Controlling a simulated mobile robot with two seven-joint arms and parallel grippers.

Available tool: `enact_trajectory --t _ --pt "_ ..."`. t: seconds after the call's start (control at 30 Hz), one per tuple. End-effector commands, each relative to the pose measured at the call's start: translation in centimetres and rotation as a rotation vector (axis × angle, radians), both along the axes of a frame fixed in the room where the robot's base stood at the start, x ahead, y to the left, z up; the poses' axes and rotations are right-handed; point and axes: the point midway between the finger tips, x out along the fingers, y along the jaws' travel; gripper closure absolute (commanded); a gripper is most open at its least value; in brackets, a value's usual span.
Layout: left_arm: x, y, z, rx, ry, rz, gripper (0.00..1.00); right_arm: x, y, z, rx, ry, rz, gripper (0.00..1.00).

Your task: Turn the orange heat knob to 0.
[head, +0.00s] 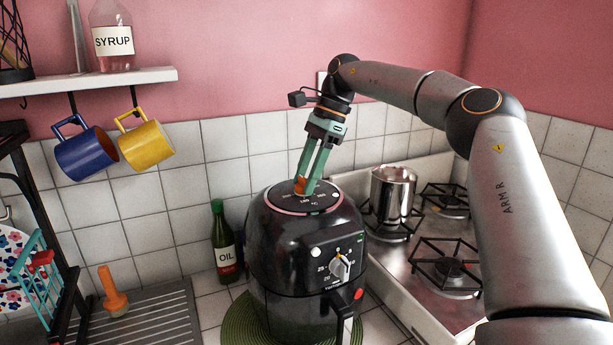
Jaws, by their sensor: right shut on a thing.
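The orange heat knob (300,185) sits on the top dial of a black air fryer (275,245). My right gripper (306,188) reaches down from above, its green fingers shut on the orange knob. The fingers hide part of the knob and of the markings around it, and the dial's numbers are too small to read. A second, silver knob (340,267) with numbers is on the fryer's front, clear of the gripper. My left gripper is not in view.
A stove (420,270) with a steel pot (392,192) stands at the right. An oil bottle (224,243) stands left of the fryer. Blue (86,154) and yellow (146,144) mugs hang below a shelf. A drainer with an orange-handled tool (112,292) is at lower left.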

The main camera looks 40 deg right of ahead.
Motion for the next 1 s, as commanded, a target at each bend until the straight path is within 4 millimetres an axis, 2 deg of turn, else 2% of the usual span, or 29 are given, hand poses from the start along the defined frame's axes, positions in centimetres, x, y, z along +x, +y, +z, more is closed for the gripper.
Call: enact_trajectory --t 0.27,0.3,0.57,0.87,1.0 --pt "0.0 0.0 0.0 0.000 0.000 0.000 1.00 0.0 0.0 -0.1 -0.001 0.001 0.003 1.00" --pt "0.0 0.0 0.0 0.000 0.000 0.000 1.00 0.0 0.0 -0.1 -0.001 0.001 0.003 0.53" --pt "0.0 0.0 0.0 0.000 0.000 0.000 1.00 0.0 0.0 -0.1 0.000 0.002 0.001 0.24" --pt "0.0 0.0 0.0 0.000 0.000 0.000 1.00 0.0 -0.1 0.2 0.000 0.000 0.000 0.24" --pt "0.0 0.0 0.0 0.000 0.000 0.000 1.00 -0.1 -0.5 1.2 -0.001 -0.001 -0.003 0.24"
